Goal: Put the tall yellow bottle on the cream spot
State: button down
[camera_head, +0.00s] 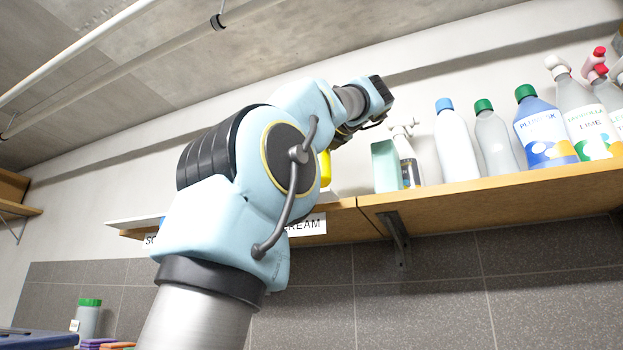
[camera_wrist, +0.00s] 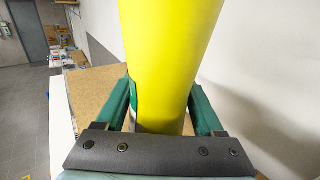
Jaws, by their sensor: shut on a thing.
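The tall yellow bottle (camera_wrist: 170,55) stands large in the middle of the wrist view, with its top cut off by the frame. My gripper (camera_wrist: 162,100) is shut on it, one green finger on each side. In the head view only a small yellow piece of the bottle (camera_head: 325,168) shows behind my arm, above the shelf. A shelf-edge label (camera_head: 306,225) reads "CREAM", its left part hidden by my arm. The cream spot itself cannot be made out. Whether the bottle touches the shelf cannot be told.
The wooden shelf (camera_head: 470,190) holds a green box (camera_head: 385,166), a spray bottle (camera_head: 407,160) and several capped bottles to the right. A white panel (camera_head: 135,222) lies at its left end. In the wrist view the shelf top (camera_wrist: 92,88) left of the bottle looks bare.

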jog(key=shift+f, duration=3.45)
jog(key=shift+s+f, duration=0.1)
grip_release()
